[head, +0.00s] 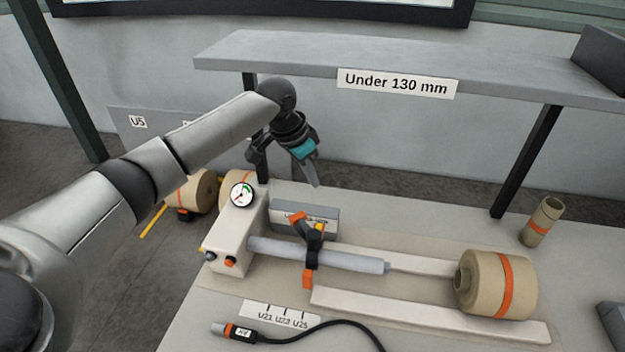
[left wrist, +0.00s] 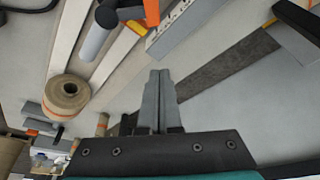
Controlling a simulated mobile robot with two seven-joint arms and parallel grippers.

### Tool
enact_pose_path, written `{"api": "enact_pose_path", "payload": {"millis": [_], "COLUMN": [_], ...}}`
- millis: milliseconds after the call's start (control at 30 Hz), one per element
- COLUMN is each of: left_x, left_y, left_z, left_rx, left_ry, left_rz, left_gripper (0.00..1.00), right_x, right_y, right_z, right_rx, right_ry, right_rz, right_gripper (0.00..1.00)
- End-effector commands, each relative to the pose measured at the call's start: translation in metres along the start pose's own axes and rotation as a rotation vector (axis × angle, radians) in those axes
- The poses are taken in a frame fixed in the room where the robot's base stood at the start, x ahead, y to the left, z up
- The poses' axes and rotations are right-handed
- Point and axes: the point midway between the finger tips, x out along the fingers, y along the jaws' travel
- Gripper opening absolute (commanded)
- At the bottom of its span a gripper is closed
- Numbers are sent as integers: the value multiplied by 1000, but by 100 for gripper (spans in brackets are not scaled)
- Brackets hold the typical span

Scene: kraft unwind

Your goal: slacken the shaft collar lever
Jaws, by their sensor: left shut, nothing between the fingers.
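The black shaft collar (head: 312,255) sits around the grey shaft (head: 350,259). An orange end (head: 307,278) hangs below the shaft, and another orange tip (head: 299,219) shows above it; I cannot tell for sure which is the lever. A small yellow part (head: 320,227) is beside the collar's top. The collar (left wrist: 132,9) is cut off at the top edge of the left wrist view, with orange (left wrist: 152,12) beside it. My left gripper (head: 314,182) is shut and empty, pointing down above and behind the collar, apart from it. Its closed fingers (left wrist: 160,75) also show in the wrist view. My right gripper is out of view.
A kraft roll (head: 500,283) with an orange band stands at the shaft's right end. A grey box (head: 305,222) lies behind the collar. The housing with a gauge (head: 243,195) is left. A shelf (head: 420,66) overhangs behind. A corded black device (head: 240,332) lies in front.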

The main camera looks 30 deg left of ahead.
Motion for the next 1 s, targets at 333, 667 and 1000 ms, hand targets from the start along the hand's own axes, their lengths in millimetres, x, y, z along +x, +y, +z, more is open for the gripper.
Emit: {"api": "enact_pose_path", "payload": {"millis": [333, 667, 1000], "left_x": [68, 74, 70], "left_y": [1, -1, 1], "left_z": [0, 25, 38], "left_rx": [0, 2, 2], "left_ry": [-1, -2, 1], "left_rz": [1, -3, -1], "left_gripper": [0, 0, 0], "right_x": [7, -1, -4], "right_y": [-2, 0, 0], "right_z": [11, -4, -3], "right_rx": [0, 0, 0], "right_ry": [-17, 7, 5], "right_rz": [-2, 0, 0], "right_gripper": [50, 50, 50]}}
